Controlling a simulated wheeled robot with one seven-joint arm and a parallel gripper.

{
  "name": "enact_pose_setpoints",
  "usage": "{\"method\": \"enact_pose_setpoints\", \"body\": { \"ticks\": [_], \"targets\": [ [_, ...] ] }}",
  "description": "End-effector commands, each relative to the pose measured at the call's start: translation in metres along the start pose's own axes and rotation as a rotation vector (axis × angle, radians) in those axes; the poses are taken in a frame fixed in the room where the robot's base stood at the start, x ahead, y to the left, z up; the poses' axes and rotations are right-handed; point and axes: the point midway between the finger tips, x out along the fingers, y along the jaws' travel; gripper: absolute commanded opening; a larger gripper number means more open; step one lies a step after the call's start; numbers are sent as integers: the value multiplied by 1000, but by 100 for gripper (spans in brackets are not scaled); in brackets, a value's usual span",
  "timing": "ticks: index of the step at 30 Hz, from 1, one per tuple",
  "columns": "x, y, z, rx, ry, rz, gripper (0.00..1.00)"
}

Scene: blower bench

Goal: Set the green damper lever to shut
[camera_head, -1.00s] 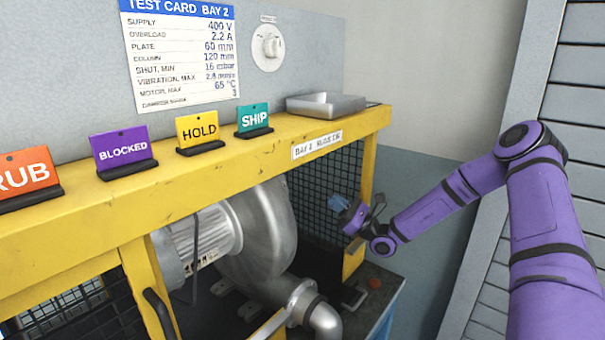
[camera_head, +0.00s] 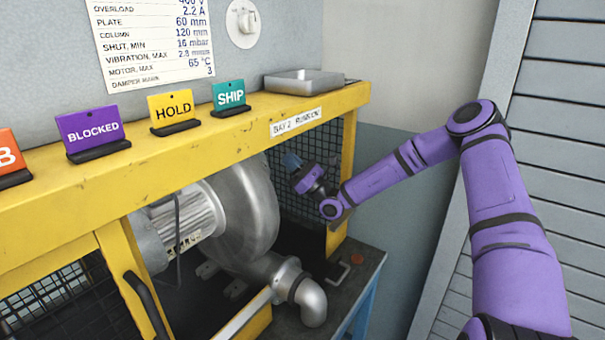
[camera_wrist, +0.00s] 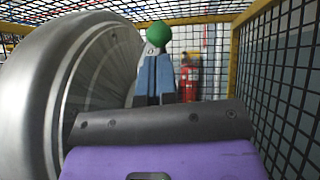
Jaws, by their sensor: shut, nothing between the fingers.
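The green damper lever's round knob (camera_wrist: 158,33) shows in the wrist view, just above and beyond my fingertips. The shaft below the knob is hidden behind the fingers, and I cannot tell whether the knob touches them. My gripper (camera_wrist: 156,72) has its blue fingers shut together, with nothing between them. In the head view, my gripper (camera_head: 292,161) is inside the yellow-framed enclosure, to the right of the silver blower (camera_head: 250,200). The lever cannot be made out in the head view.
The blower housing (camera_wrist: 35,95) is close on the left in the wrist view, and a mesh wall (camera_wrist: 282,90) stands close on the right. A yellow post (camera_head: 342,180) borders the opening. A curved pipe (camera_head: 313,300) lies low in front. A red object (camera_wrist: 188,85) stands beyond.

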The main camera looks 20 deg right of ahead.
Motion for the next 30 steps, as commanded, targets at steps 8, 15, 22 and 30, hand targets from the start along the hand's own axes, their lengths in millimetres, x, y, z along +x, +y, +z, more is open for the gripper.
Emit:
{"method": "enact_pose_setpoints", "body": {
  "ticks": [8, 15, 22, 30],
  "targets": [
    [32, 0, 0, -2, 0, 0, 0],
    [37, -1, 0, -1, 1, -1, 0],
    [37, 0, 0, -1, 2, 0, 0],
    [41, -1, 11, 8, 64, 2, 0]
  ]
}}
